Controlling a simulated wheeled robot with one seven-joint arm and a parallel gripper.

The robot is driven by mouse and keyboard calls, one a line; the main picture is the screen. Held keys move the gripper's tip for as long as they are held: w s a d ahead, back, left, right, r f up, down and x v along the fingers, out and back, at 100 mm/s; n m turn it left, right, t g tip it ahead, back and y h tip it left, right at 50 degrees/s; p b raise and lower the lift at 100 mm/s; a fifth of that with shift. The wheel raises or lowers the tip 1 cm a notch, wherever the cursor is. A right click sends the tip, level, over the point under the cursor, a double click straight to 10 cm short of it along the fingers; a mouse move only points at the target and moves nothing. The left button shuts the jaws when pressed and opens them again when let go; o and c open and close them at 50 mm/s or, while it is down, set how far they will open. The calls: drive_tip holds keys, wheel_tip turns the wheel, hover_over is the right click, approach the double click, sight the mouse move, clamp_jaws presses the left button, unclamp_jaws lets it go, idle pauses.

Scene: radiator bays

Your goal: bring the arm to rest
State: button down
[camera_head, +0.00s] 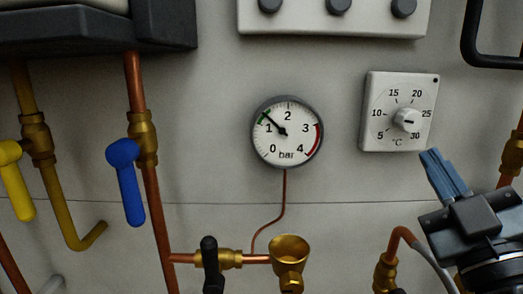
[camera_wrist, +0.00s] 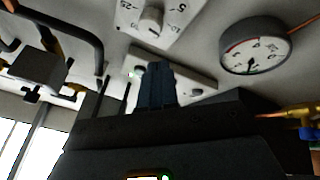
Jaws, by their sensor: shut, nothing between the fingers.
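My gripper (camera_head: 445,172) is at the right of the head view, with its blue fingers shut together and empty. The fingertips point up and left, just below the white thermostat dial (camera_head: 398,112), and look apart from it. In the wrist view my gripper (camera_wrist: 157,70) points up, with the thermostat dial (camera_wrist: 152,20) beyond its tips and the pressure gauge (camera_wrist: 255,46) to the right. In the head view the gauge (camera_head: 287,131) has its needle near 1 bar, in the green zone.
A blue lever valve (camera_head: 128,185) and a yellow lever valve (camera_head: 15,180) hang on pipes at the left. A black-handled valve (camera_head: 211,265) and a brass cup (camera_head: 289,250) sit low in the middle. A white panel with knobs (camera_head: 335,20) is above. Bare wall lies between gauge and thermostat.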

drive_tip(key=s+f+m+g+h, duration=0.1)
drive_tip(key=s+f+m+g, duration=0.15)
drive_tip(key=s+f, duration=0.65)
drive_tip(key=s+f+m+g+h, duration=0.1)
drive_tip(key=s+f+m+g, duration=0.15)
drive_tip(key=s+f, duration=0.6)
drive_tip(key=s+f+m+g, duration=0.1)
drive_tip(key=s+f, duration=0.3)
drive_tip(key=s, duration=0.4)
drive_tip(key=s+f+m+g, duration=0.2)
drive_tip(key=s+f, duration=0.3)
drive_tip(key=s, duration=0.4)
drive_tip(key=shift+a+g+y, duration=0.3)
drive_tip(key=shift+a+y, duration=0.1)
drive_tip(key=shift+a, duration=0.05)
drive_tip(key=shift+r, duration=0.1)
